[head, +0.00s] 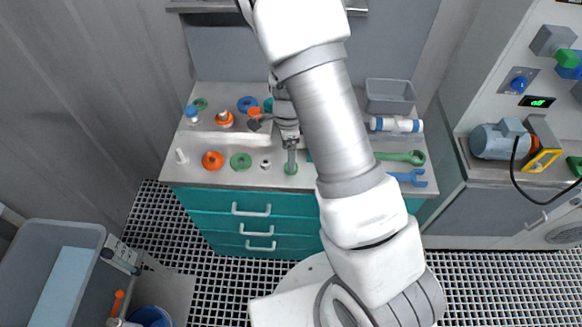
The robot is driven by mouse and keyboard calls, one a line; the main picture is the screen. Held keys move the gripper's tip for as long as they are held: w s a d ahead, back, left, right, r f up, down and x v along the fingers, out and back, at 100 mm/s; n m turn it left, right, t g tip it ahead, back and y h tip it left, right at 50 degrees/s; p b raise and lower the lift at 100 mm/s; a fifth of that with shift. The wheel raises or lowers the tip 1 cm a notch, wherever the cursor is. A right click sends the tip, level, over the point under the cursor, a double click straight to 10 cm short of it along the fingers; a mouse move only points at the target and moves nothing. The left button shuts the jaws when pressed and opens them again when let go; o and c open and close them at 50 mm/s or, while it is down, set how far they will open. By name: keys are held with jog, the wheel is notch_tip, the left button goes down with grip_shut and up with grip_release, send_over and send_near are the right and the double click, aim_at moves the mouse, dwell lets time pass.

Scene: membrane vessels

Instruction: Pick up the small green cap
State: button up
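A small round green piece (291,169), which looks like the small green cap, sits near the front edge of the grey bench top (330,188). My gripper (291,164) points down right above it, and its fingers partly hide it. I cannot tell whether the fingers touch it, or whether they are open or shut. A wider green ring-like piece (240,161) lies to the left, and another green ring (200,103) lies at the back left.
An orange cap (212,160) and a small metal nut (266,164) lie to the left. A white pin (181,156) stands at the far left. Right of my arm are a grey bin (390,96), a white-blue cylinder (396,125), a green wrench (402,157) and a blue fork-shaped tool (408,177).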

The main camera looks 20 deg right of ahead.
jog(key=shift+w+d+f, duration=0.15)
jog(key=shift+f, duration=1.35)
jog(key=shift+w+d+f, duration=0.1)
jog(key=shift+f, duration=1.35)
grip_shut()
